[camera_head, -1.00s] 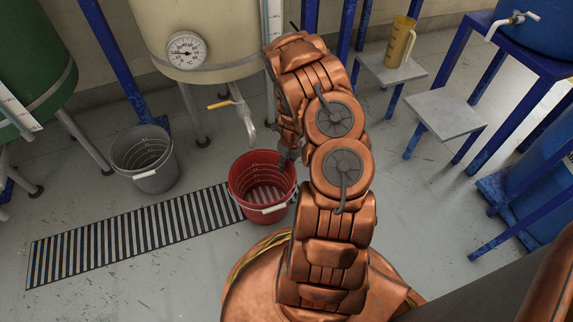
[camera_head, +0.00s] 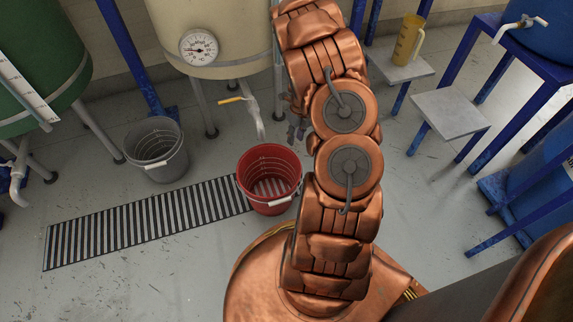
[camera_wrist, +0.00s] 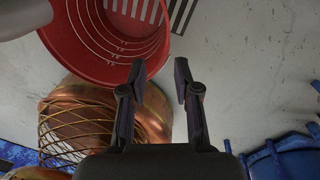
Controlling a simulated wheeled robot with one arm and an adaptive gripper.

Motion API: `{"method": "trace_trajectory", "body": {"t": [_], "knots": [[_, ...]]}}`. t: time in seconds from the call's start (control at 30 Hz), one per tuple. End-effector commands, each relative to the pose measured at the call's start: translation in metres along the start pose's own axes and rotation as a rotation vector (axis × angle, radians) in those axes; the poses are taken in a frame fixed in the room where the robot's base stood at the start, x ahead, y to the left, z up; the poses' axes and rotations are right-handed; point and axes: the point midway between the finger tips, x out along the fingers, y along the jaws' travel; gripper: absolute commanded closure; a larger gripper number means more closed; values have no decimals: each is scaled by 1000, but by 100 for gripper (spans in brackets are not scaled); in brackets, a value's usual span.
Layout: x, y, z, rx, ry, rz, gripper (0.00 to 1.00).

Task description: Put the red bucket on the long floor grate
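The red bucket (camera_head: 270,205) stands upright at the right end of the long floor grate (camera_head: 140,224). Striped bars show inside the bucket at its bottom, in line with the grate. Its white handle grip hangs at the front. In the wrist view the red bucket (camera_wrist: 85,45) is at the upper left, with bars of the grate (camera_wrist: 182,14) beyond its rim. My gripper (camera_wrist: 159,68) is open and empty, its fingers apart from the bucket and to the right of it. In the head view my gripper (camera_head: 296,126) is beyond the bucket's back right rim, partly hidden by my arm.
A grey bucket (camera_head: 157,160) stands behind the grate. A cream tank with a gauge (camera_head: 198,48) and a tap (camera_head: 250,108) is behind the red bucket. A yellow jug (camera_head: 408,42) stands on a stepped stand (camera_head: 450,112) at the right. Floor in front of the grate is clear.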

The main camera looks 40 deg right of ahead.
Motion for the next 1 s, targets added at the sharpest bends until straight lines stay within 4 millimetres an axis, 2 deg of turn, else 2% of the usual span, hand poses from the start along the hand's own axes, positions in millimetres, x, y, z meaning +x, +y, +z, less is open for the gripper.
{"method": "trace_trajectory", "body": {"t": [0.17,0.47,0.67,0.87,1.0], "knots": [[-42,36,0,-280,25,-5,69],[-112,118,-24,-862,83,32,69],[-150,174,-52,-1256,111,77,69],[-182,226,-90,-1660,133,137,69],[-200,258,-123,-1947,145,191,69]]}}
